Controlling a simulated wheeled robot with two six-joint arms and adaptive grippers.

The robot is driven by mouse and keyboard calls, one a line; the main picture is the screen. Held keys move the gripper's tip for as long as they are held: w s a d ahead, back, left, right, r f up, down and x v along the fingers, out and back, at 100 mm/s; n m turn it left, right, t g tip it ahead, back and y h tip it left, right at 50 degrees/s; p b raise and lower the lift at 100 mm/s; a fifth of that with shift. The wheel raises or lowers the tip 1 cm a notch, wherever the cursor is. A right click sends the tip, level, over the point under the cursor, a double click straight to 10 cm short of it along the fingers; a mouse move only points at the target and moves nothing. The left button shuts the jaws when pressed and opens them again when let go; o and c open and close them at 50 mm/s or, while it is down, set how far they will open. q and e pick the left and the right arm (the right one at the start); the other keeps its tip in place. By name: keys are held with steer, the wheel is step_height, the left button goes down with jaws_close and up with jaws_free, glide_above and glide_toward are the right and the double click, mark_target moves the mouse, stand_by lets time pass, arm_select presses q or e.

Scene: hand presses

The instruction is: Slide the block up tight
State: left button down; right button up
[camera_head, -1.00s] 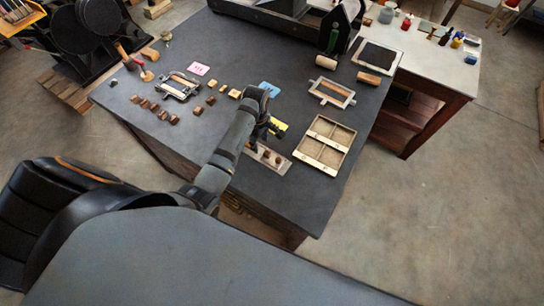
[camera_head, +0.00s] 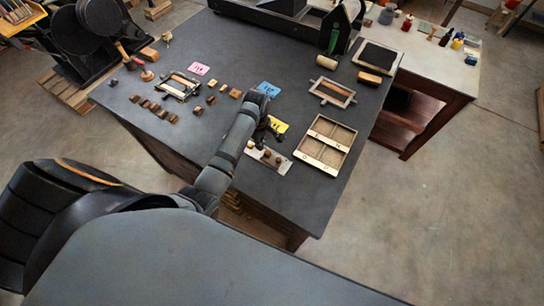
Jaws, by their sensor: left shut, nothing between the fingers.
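A pale metal plate or tray (camera_head: 283,169) lies near the front edge of the dark bench. A few small brown blocks stand on it, one being a block (camera_head: 277,161) toward its right part. My left gripper (camera_head: 259,143) comes down over the plate's left end. It is small and dark here, its fingers are shut, and it holds nothing. The arm hides part of the plate's left end. I cannot tell whether the fingertips touch a block or whether the blocks touch each other. My right gripper is not in view.
Beside the plate are a yellow card (camera_head: 279,126) and a divided wooden tray (camera_head: 342,137). Several loose brown blocks lie at the left, near a small frame (camera_head: 178,87). A blue card (camera_head: 268,89) and another frame (camera_head: 332,92) lie farther back.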

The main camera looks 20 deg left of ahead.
mark_target(275, 159)
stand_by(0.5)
arm_select(q)
steer(key=shift+s+d+r+p, duration=0.1)
steer(key=shift+s+d+p, duration=0.1)
steer(key=shift+d+p, duration=0.75)
steer(key=shift+d+b, duration=0.3)
steer(key=shift+d, duration=0.15)
steer(key=shift+s+d, duration=0.15)
steer(key=shift+d, duration=0.55)
steer(key=shift+s+d, duration=0.15)
steer(key=shift+d, duration=0.55)
steer(key=shift+s+d, duration=0.1)
steer(key=shift+d, duration=0.35)
steer(key=c, duration=1.2)
jaws_free()
steer(key=shift+o, duration=0.2)
